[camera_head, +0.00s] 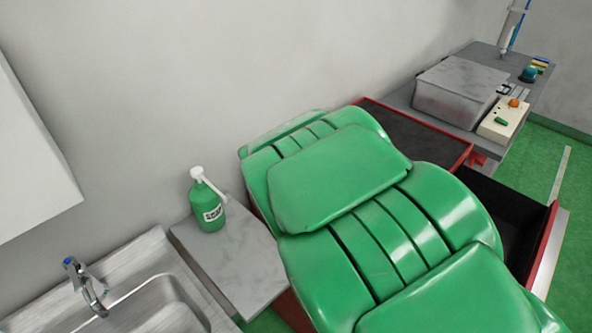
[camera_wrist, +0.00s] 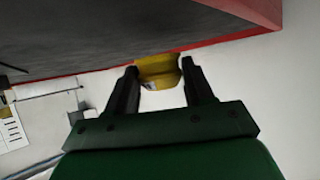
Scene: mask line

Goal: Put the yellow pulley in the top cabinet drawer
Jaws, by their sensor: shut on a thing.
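The yellow pulley (camera_wrist: 158,72) is between the two dark fingers of my gripper (camera_wrist: 159,66) in the wrist view, and the gripper is shut on it. A dark surface with a red edge (camera_wrist: 230,38), part of the cabinet, lies just beyond the fingertips; I cannot tell whether the pulley touches it. In the head view the red cabinet (camera_head: 425,135) has a dark top, and a drawer (camera_head: 548,245) stands pulled out at the right with a dark interior. My green arm covers much of the cabinet and hides the gripper and pulley there.
A grey bench (camera_head: 400,97) behind the cabinet holds a metal box (camera_head: 460,95) and a cream control box (camera_head: 503,121). A green pump bottle (camera_head: 207,206) stands on a side table (camera_head: 235,265) beside a sink (camera_head: 165,300). Green floor is open at the right.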

